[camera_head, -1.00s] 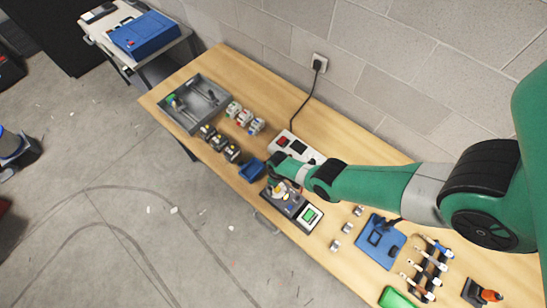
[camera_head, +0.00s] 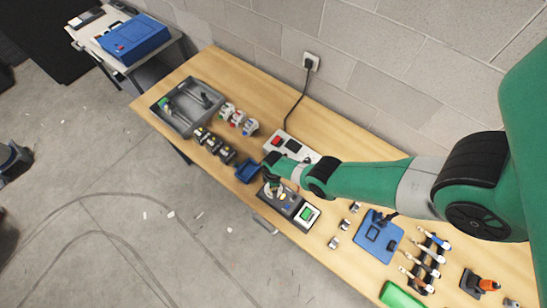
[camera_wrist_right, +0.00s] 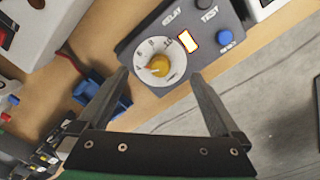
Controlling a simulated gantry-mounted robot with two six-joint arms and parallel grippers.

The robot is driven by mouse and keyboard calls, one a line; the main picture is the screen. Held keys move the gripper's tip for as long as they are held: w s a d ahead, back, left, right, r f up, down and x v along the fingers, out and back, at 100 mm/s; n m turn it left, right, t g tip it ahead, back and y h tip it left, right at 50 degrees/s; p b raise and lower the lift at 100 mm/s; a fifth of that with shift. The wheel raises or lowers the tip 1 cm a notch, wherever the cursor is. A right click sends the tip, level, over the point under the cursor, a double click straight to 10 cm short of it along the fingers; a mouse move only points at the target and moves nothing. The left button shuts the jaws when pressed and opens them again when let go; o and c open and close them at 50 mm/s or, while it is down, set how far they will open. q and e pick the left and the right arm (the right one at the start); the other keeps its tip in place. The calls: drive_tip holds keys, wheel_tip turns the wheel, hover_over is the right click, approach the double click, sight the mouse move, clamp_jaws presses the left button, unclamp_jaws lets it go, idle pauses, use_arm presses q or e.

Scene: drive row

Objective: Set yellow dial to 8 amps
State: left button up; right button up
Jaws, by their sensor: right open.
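The yellow dial (camera_wrist_right: 160,66) is a round knob on a white scale plate with dark markings, set in a dark grey panel (camera_wrist_right: 145,30). A red pointer mark shows at the knob's left side; the numbers are too small to read surely. My right gripper (camera_wrist_right: 160,74) is open, with one finger on each side of the dial and apart from the knob. In the head view the dark panel (camera_head: 290,203) is on the bench, and my right gripper (camera_head: 273,182) is over its left end, partly hiding the dial. My left gripper is not in view.
The panel also has a lit window (camera_wrist_right: 187,41) and a blue button (camera_wrist_right: 224,37) near the dial. A blue bin (camera_head: 247,171) stands left of the panel. A white unit (camera_head: 291,147) with a red switch is behind. A blue board (camera_head: 379,237) lies to the right.

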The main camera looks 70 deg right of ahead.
drive_tip(key=shift+f, duration=0.1)
drive_tip(key=shift+f+b, duration=1.15)
drive_tip(key=shift+b, duration=0.1)
drive_tip(key=shift+r, duration=0.1)
drive_tip(key=shift+c, duration=0.3)
